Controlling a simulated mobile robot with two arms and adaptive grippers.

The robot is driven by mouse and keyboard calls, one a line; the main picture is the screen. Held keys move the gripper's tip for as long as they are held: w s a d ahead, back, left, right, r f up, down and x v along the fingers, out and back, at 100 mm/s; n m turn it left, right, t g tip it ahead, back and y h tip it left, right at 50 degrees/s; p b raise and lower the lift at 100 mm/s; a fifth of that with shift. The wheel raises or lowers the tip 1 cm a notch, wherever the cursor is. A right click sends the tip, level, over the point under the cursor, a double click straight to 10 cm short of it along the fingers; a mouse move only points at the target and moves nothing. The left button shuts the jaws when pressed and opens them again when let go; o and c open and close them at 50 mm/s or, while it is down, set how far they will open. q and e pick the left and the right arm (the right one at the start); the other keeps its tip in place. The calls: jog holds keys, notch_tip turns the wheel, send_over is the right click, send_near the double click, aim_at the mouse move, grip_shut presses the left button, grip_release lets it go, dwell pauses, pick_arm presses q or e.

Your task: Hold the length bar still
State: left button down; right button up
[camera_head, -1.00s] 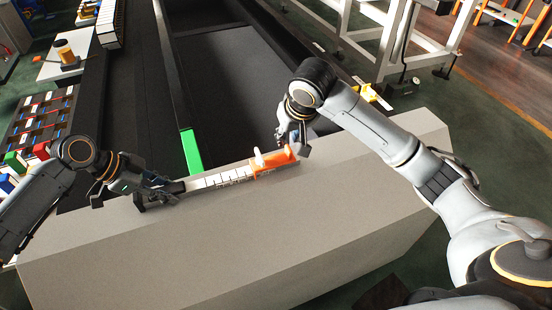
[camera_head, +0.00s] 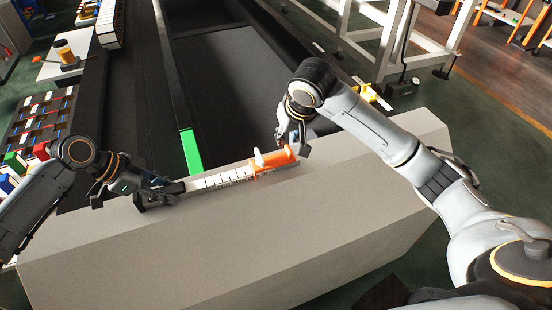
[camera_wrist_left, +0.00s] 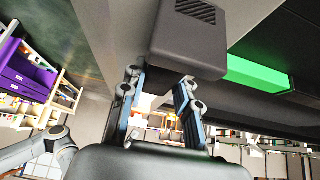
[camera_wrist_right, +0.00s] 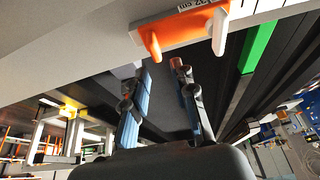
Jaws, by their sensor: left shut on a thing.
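The length bar lies along the far edge of the grey block top. It has a white marked scale (camera_head: 222,179), an orange slider part (camera_head: 272,161) with a white peg, and a dark end block (camera_head: 160,195). My left gripper (camera_head: 160,187) is shut on the bar at its dark end; the exact contact is hard to see. The dark block also shows in the left wrist view (camera_wrist_left: 190,38). My right gripper (camera_head: 290,148) is beside the orange end. In the right wrist view its fingers (camera_wrist_right: 163,68) are apart and empty, close to the orange part (camera_wrist_right: 180,30).
The grey block (camera_head: 230,235) fills the foreground, with free room on its top. Behind it is a dark recessed bed with a green strip (camera_head: 190,150). A rack of coloured parts (camera_head: 38,125) stands at left. A white frame (camera_head: 400,40) stands at the back right.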

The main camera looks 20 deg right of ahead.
pick_arm(q)
jog(key=c, duration=0.9)
grip_release()
jog(key=v, duration=1.2)
jog(key=shift+s+f, duration=0.1)
pick_arm(e)
jog(key=shift+s, duration=0.1)
